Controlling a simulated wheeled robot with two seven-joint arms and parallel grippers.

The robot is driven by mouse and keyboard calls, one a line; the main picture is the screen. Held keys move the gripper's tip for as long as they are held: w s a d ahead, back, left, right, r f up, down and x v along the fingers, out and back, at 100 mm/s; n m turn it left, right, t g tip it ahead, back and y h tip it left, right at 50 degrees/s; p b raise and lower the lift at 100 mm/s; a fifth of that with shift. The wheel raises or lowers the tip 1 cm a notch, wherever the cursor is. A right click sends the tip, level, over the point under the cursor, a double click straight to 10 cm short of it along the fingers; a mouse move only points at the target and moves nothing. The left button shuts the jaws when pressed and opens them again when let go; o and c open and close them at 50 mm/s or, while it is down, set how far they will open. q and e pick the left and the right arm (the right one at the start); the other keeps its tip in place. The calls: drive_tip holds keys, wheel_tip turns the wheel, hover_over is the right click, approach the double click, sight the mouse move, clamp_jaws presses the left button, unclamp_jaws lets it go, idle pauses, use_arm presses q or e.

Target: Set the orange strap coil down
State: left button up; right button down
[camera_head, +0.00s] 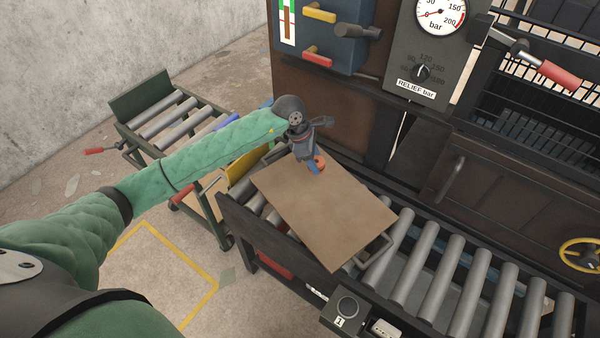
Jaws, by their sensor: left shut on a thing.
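The orange strap coil (320,161) is small in the head view, at the far edge of a flat brown board (325,215). My left gripper (316,168) is shut on the coil from above. Its wrist and fingers hide part of the coil. I cannot tell whether the coil touches the board or hangs just above it. My right gripper does not show.
The board lies on a roller conveyor (450,262) with a dark frame. A cabinet with coloured levers (318,55) and a gauge (440,14) stands behind. A roller cart (165,120) is at left. A box with a round button (347,307) is in front.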

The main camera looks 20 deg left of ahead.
use_arm(q)
drive_tip(key=a+f, duration=0.2)
drive_tip(key=a, duration=0.1)
drive_tip(key=a+f, duration=0.1)
drive_tip(key=a, duration=0.1)
drive_tip(key=shift+w+a+f, duration=0.2)
drive_tip(key=shift+a, duration=0.05)
wheel_tip(320, 180, down, 3)
drive_tip(key=shift+f, duration=0.5)
drive_tip(key=shift+f+b, duration=0.1)
drive_tip(key=shift+b, duration=0.25)
drive_tip(key=o, duration=0.9)
drive_tip(key=shift+o, duration=0.7)
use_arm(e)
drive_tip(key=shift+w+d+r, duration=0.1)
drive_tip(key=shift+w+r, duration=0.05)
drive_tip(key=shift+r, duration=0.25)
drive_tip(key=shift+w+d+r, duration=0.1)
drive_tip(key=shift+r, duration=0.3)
